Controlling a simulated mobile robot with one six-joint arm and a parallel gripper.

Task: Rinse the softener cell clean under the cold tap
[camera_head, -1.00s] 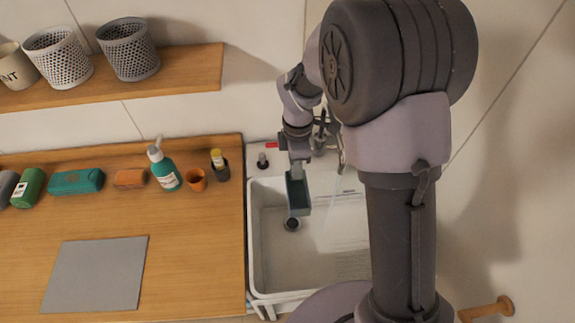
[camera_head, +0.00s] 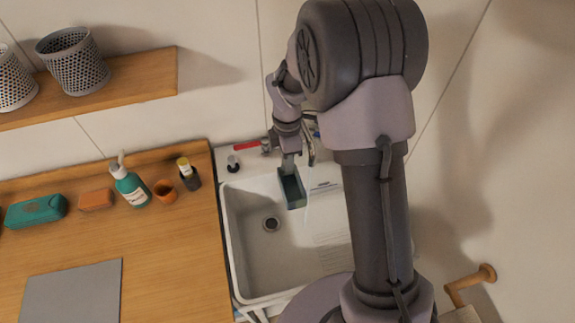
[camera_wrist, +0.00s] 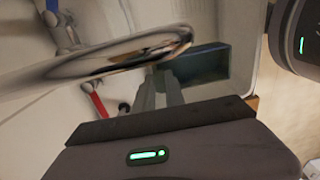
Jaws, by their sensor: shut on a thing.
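The softener cell, a dark teal open-topped box (camera_head: 291,188), hangs tilted over the sink basin. My gripper (camera_head: 288,165) is shut on its near end; in the wrist view the fingers (camera_wrist: 166,88) reach the box (camera_wrist: 203,66). The chrome tap (camera_head: 310,150) stands behind the basin, partly hidden by my arm. A thin pale water stream (camera_head: 306,213) falls close along the cell's right side; I cannot tell whether it touches the cell. In the wrist view the tap's spout (camera_wrist: 120,56) crosses in front of my fingers. A blue handle (camera_wrist: 52,6) and a red handle (camera_wrist: 98,102) show.
The white sink (camera_head: 240,255) has its drain (camera_head: 271,224) below and left of the cell. On the wooden counter (camera_head: 170,265) left of it stand a teal pump bottle (camera_head: 130,188), an orange cup (camera_head: 165,191) and a dark holder (camera_head: 190,178). A shelf (camera_head: 140,82) hangs above.

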